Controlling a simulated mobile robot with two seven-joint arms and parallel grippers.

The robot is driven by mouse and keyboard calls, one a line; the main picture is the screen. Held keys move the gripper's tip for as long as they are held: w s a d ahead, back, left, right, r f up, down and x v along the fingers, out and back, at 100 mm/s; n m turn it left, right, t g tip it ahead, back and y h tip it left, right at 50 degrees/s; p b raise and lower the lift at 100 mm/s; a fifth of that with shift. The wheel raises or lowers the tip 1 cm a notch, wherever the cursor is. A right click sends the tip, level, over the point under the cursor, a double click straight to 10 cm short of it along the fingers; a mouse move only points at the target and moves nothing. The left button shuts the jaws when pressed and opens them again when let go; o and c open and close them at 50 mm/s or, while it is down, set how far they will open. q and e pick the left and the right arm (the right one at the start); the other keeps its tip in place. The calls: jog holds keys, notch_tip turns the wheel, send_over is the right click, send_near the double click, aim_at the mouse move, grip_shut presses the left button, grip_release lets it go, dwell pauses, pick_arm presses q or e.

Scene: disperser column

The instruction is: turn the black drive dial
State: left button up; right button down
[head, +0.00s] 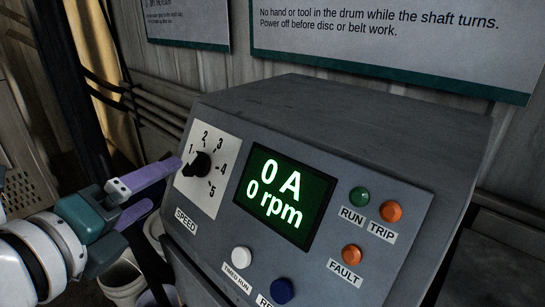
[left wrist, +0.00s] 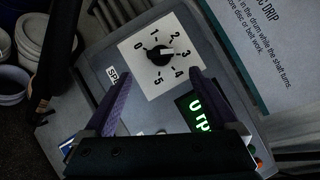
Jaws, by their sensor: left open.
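The black drive dial (head: 200,163) sits on a white scale plate marked SPEED, on the left of the grey control panel. Its numbers run up to 5. In the left wrist view the dial (left wrist: 159,55) shows a pale pointer mark that seems to face about 3. My left gripper (head: 165,183) is open and empty, with purple fingers. In the head view its upper fingertip is close to the plate's left edge. In the left wrist view the fingers (left wrist: 160,77) spread to either side below the dial, not closed on it. Contact cannot be told. My right gripper is out of view.
The green display (head: 285,196) reads 0 A and 0 rpm. Right of it are the green RUN lamp (head: 359,196), orange TRIP (head: 391,211) and FAULT (head: 352,254) lamps. A white button (head: 241,257) and blue button (head: 282,291) sit below. White buckets (left wrist: 57,35) stand beside the panel.

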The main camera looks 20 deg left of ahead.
aim_at(191, 164)
pick_arm(q)
jog(key=x, duration=0.9)
jog(key=shift+w+r, duration=0.1)
jog(key=shift+w, duration=0.05)
jog(key=shift+c, duration=0.3)
jog(key=c, duration=1.3)
jog(key=shift+r+n+p, duration=0.15)
jog(key=shift+n+p, duration=0.25)
jog(key=shift+p, duration=0.15)
jog(key=n+g+p, duration=0.1)
jog(key=n+p, duration=0.2)
jog(key=p, duration=0.1)
jog(key=r+n+g+y+p, duration=0.1)
jog(key=n+g+p, duration=0.1)
jog(key=n+p, duration=0.1)
jog(key=shift+w+p, duration=0.15)
jog(key=shift+p, duration=0.5)
jog(key=shift+f+n+g+p, duration=0.15)
jog(key=shift+n+g+p, duration=0.65)
jog(key=shift+n+p, duration=0.35)
jog(key=shift+f+n+p, duration=0.1)
jog(key=shift+n+p, duration=0.15)
jog(key=shift+p, duration=0.05)
